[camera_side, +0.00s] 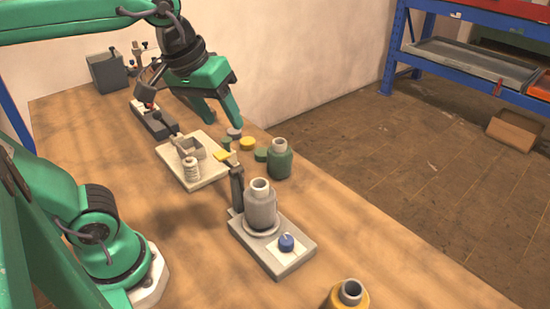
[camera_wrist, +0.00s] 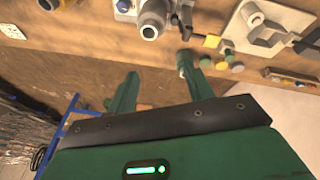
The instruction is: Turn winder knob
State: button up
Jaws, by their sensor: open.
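A white base plate (camera_side: 200,178) in the middle of the table carries a grey box-shaped part (camera_side: 190,146) and a pale ribbed spool (camera_side: 191,169). I cannot tell for sure which part is the winder knob. The white plate also shows at upper right in the wrist view (camera_wrist: 290,18). My gripper (camera_side: 222,122) is open and empty above the table's far edge; both fingers show in the wrist view (camera_wrist: 158,66).
A green bottle (camera_side: 279,160) and several green and yellow caps, including a yellow cap (camera_side: 248,144), stand close below my gripper. A yellow bottle (camera_side: 347,295) is at the front. A grey block (camera_side: 107,72) stands at the back. Blue shelving (camera_side: 390,60) is off the table to the right.

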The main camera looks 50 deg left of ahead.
jog(key=w+d+n+g, duration=0.3)
jog(key=w+d+n, duration=0.2)
jog(key=d+n, duration=0.45)
jog(key=n+g, duration=0.1)
send_over(287, 240)
jog(key=shift+y, duration=0.3)
notch_tip(287, 240, down, 19)
jog(key=shift+r, duration=0.1)
jog(key=shift+f, duration=3.9)
jog(key=c, duration=1)
